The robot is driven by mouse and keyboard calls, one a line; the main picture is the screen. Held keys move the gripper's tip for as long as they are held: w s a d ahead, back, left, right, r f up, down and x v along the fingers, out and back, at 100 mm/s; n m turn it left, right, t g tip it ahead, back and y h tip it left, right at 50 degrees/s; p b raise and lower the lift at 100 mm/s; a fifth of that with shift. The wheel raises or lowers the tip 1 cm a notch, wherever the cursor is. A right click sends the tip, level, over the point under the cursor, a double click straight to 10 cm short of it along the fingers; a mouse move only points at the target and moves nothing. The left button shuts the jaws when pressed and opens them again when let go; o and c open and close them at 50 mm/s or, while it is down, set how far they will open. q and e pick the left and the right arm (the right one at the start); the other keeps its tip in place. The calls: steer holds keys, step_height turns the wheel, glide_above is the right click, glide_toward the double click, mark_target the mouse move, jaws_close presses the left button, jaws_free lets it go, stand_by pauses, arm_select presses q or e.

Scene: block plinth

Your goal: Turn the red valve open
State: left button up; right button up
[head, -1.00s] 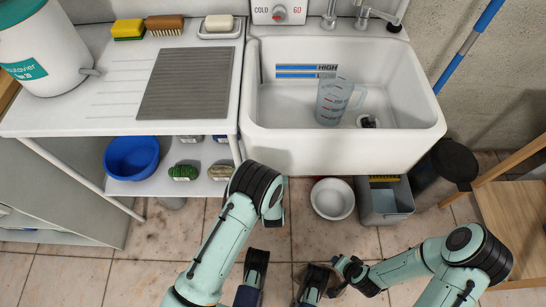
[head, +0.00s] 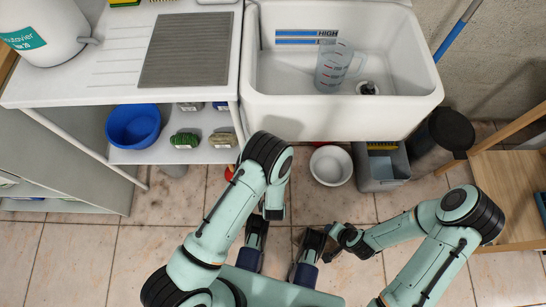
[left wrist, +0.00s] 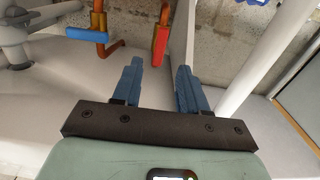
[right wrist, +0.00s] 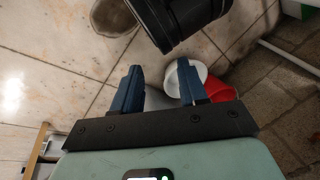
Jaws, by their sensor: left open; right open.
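The red valve lever (left wrist: 161,42) shows in the left wrist view on a copper-orange pipe. It hangs down at a slight tilt, just ahead of the gap between my left fingertips. My left gripper (left wrist: 157,69) is open, with nothing between its fingers; whether it touches the lever I cannot tell. A blue lever (left wrist: 87,35) sits on another copper pipe to the left, roughly level. My right gripper (right wrist: 159,72) is open and empty, pointing toward the floor area. In the head view my arms hide the valve area; only a small red patch (head: 230,172) shows beside my left arm.
A white sink (head: 340,125) holds a clear jug (head: 333,70). A counter with a blue bowl (head: 132,127) on its lower shelf stands left. A white post (left wrist: 247,60) stands right of my left gripper.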

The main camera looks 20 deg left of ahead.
arm_select(q)
steer(key=shift+v, duration=2.3)
arm_select(e)
steer(key=shift+s+a+r, duration=0.3)
steer(key=shift+s+r, duration=0.1)
steer(key=shift+s, duration=0.25)
